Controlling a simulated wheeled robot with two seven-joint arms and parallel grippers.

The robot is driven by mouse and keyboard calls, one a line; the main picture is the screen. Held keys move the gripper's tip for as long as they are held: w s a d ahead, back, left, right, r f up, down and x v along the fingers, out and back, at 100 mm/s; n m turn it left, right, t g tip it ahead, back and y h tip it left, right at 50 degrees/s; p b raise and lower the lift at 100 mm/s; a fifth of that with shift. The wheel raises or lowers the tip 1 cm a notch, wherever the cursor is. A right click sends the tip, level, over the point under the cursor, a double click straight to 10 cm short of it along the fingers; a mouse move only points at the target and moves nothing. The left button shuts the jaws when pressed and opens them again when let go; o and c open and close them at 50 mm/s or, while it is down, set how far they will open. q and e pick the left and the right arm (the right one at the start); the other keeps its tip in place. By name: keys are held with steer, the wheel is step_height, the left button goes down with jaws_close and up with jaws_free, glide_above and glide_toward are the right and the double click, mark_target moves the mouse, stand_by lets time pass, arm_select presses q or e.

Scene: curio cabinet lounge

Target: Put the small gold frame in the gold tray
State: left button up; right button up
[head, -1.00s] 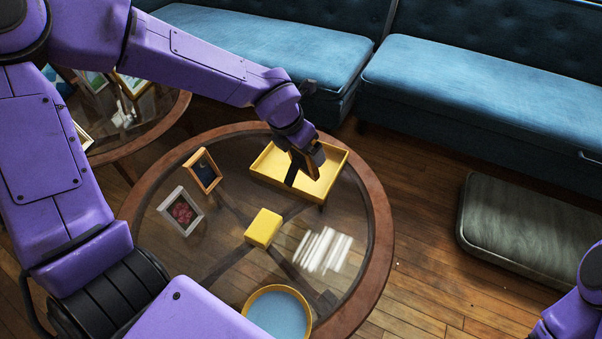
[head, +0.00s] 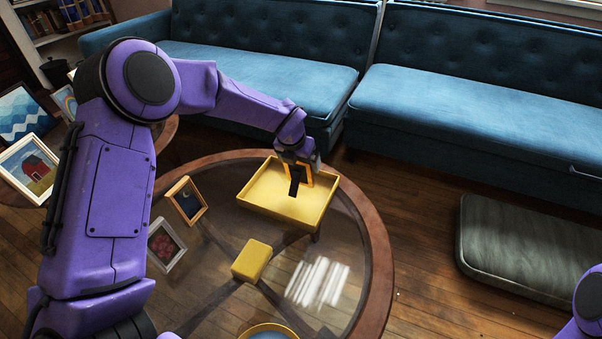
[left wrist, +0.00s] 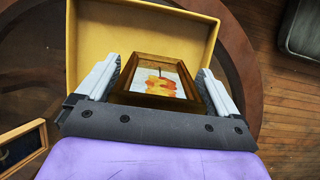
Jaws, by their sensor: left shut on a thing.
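The small gold frame (left wrist: 158,86) holds a picture with orange and yellow shapes. It sits between the two fingers of my left gripper (head: 297,172), which is shut on it. In the head view only gold-orange edges (head: 309,176) of it show beside the dark fingers. The gold tray (head: 252,200) is a yellow rectangular tray with raised walls on the glass table. My gripper and the frame are over the inside of the tray, toward its back; the tray also fills the upper middle of the left wrist view (left wrist: 88,40). I cannot tell whether the frame touches the tray floor.
The round glass table (head: 378,262) also bears a wooden-edged frame (head: 187,200), a grey frame (head: 179,258), a yellow block (head: 252,260) and a round yellow-rimmed dish (head: 268,329). Blue sofas (head: 460,90) stand behind. A dark cushion (head: 525,245) lies on the floor at right.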

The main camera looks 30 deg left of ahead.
mark_target(300, 169)
arm_select(q)
steer(key=shift+w+f, duration=0.25)
step_height(300, 169, down, 4)
steer(key=shift+w+r+b, duration=0.15)
steer(key=shift+r+b, duration=0.1)
steer(key=shift+b, duration=0.4)
steer(key=shift+r, duration=0.1)
steer(key=o, duration=0.8)
steer(key=p+v, duration=0.3)
steer(key=v, duration=0.9)
steer(key=shift+a+p, duration=0.1)
steer(key=shift+p, duration=0.25)
